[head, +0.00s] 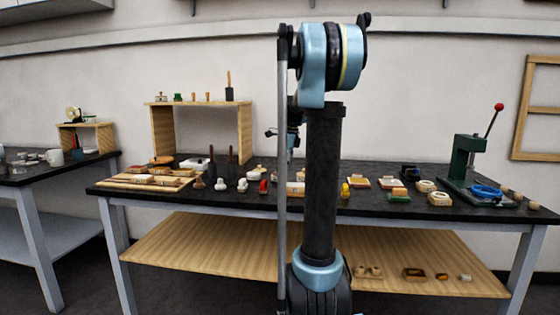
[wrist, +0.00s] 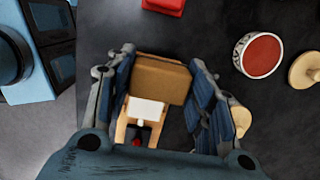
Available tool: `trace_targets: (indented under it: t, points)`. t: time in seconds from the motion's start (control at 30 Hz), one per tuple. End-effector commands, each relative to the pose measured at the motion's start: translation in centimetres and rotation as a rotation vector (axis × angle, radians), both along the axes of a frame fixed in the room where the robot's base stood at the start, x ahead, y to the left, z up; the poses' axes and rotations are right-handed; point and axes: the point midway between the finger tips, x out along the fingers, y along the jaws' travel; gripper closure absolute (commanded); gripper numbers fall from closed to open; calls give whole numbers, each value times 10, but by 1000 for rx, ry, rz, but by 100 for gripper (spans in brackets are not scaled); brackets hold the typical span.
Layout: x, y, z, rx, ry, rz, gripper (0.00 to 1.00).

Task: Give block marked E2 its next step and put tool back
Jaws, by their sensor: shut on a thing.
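In the wrist view my gripper (wrist: 161,72) is shut on a brown block-shaped piece (wrist: 160,80), with one finger on each side. A pale wooden part with a white patch (wrist: 146,109) and a dark, red-tipped bit lies below it in the picture. I cannot tell whether these are one thing. In the head view my gripper (head: 292,143) hangs over the middle of the dark bench, partly hidden by my arm. Small blocks on wooden strips (head: 150,179) lie at the bench's left. No E2 mark is readable, and I cannot tell which block bears it.
A green press (head: 464,160) with a red-knobbed lever stands at the right. A wooden shelf (head: 245,133) stands at the back left. Small pots and pads (head: 439,199) crowd the bench. In the wrist view a round red pad (wrist: 260,56) and a red item (wrist: 164,5) lie nearby.

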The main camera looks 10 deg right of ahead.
Motion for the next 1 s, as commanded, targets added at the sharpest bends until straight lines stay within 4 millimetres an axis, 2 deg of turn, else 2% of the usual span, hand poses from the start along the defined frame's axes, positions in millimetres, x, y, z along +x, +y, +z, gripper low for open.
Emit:
trace_targets:
  t: [0.5, 1.0]
  points:
    - [-1, -8, 44, 0, 0, -10, 77]
    - [-1, -8, 48, 0, 0, -11, 77]
